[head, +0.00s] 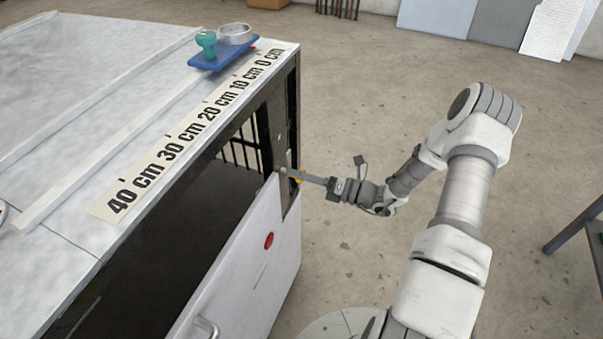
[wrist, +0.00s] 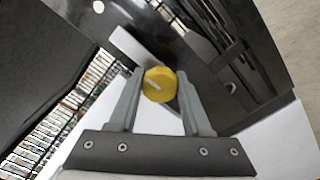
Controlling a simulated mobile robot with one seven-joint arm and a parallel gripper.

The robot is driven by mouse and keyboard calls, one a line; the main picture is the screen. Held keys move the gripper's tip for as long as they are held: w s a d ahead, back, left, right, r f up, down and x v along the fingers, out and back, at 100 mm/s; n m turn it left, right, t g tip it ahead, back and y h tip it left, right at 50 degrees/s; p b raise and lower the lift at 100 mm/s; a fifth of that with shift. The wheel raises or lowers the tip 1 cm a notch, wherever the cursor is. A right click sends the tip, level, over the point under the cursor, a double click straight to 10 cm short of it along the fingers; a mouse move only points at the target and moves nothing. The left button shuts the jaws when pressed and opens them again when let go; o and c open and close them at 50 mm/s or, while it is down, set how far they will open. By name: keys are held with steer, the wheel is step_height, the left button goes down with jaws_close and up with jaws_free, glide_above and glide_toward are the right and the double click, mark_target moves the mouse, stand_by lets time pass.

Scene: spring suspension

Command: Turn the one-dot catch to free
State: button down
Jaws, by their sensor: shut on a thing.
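The catch has a round yellow knob (wrist: 159,86) with a small pale mark on its face. A pale flat bar (wrist: 132,46) runs slantwise behind the knob in the wrist view. In the head view the yellow knob (head: 298,175) shows small at the upper edge of the white panel, by the dark corner post. My gripper (wrist: 160,75) is shut on the knob, with one grey finger on each side. In the head view my gripper (head: 306,178) reaches it from the right. I cannot make out any dots.
The white panel (head: 252,265) has a red button (head: 269,240) and a handle (head: 207,327). The dark post (head: 278,125) stands beside the catch. A blue tray (head: 215,58) with a green knobbed piece and a ring lies on top.

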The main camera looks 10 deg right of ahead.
steer(key=shift+s+f, duration=0.1)
stand_by(0.3)
steer(key=shift+c, duration=1.7)
jaws_free()
steer(key=shift+d, duration=0.1)
steer(key=v, duration=1.7)
